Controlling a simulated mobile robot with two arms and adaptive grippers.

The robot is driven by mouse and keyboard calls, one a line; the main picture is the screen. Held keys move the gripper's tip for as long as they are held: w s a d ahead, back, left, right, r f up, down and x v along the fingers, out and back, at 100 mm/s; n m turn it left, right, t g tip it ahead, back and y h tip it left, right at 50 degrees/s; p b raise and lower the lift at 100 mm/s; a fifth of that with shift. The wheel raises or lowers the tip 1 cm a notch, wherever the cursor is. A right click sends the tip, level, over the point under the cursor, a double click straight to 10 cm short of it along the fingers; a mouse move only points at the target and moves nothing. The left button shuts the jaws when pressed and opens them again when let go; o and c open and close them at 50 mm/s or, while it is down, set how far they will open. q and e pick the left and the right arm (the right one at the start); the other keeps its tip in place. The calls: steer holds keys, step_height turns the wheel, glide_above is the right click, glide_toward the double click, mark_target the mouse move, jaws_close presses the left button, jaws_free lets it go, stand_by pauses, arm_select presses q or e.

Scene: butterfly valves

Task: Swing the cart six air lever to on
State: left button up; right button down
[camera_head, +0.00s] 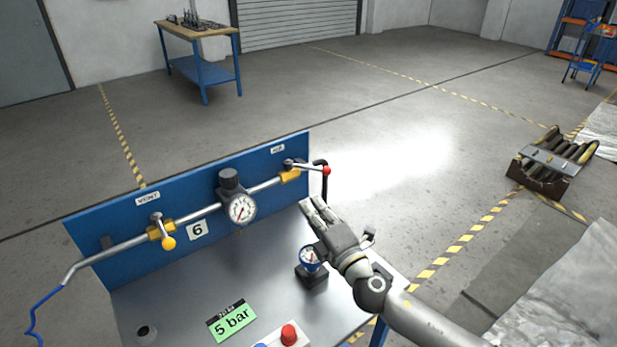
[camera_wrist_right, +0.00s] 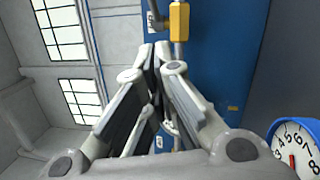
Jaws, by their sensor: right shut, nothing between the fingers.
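My right gripper (camera_head: 308,204) is shut and empty, in front of and below the valve, apart from the lever. In the right wrist view its fingertips (camera_wrist_right: 158,50) meet just below the yellow valve body (camera_wrist_right: 180,20); the red knob is not visible there. My left gripper is not in view.
A round gauge (camera_head: 242,209) sits mid-pipe. A small blue gauge (camera_head: 310,258) stands beside my right wrist. A green "5 bar" sign (camera_head: 232,320) and a red button (camera_head: 289,334) are at the cart's front.

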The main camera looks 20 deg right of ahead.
mark_target(307, 167)
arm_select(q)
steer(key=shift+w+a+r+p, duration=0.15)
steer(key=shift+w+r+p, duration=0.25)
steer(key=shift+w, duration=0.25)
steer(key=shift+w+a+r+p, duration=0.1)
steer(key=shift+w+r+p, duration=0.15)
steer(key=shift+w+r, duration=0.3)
arm_select(e)
steer(key=w+d+r, duration=0.1)
steer(key=w, duration=0.6)
steer(key=shift+w+d+r, duration=0.2)
steer(key=shift+w, duration=0.15)
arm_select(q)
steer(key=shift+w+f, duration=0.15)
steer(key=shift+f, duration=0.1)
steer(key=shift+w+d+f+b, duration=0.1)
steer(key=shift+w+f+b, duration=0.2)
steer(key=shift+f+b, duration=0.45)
arm_select(e)
steer(key=shift+w+d+f+n+y, duration=0.1)
steer(key=shift+d+n+y, duration=0.15)
steer(key=shift+n+y, duration=0.25)
